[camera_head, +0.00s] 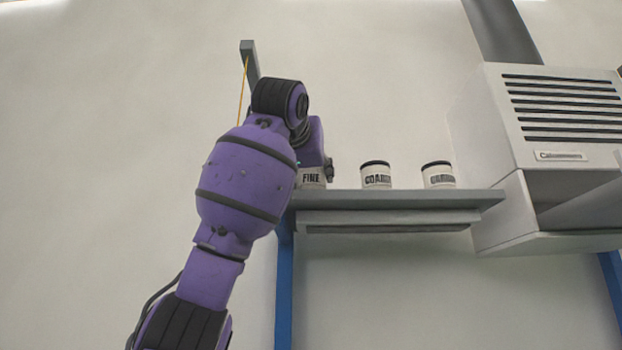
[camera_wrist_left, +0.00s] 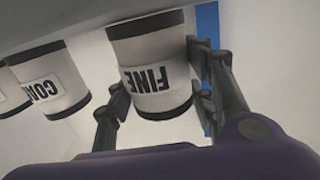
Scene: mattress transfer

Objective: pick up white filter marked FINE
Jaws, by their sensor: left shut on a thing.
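The white filter marked FINE (camera_head: 312,178) is at the left end of the grey shelf (camera_head: 400,199), partly hidden by my arm in the head view. It fills the middle of the left wrist view (camera_wrist_left: 150,55), upside down there, with dark bands at both ends. My left gripper (camera_head: 318,169) is shut on it, with one finger on each side in the wrist view (camera_wrist_left: 160,80). The filter looks upright and at shelf level; I cannot tell whether its base touches the shelf. My right gripper is not in view.
A filter marked COARSE (camera_head: 376,175) and another with a partly readable label (camera_head: 438,175) stand to the right on the shelf. A pale vented housing (camera_head: 545,120) rises at the shelf's right end. A blue post (camera_head: 284,290) stands below the shelf.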

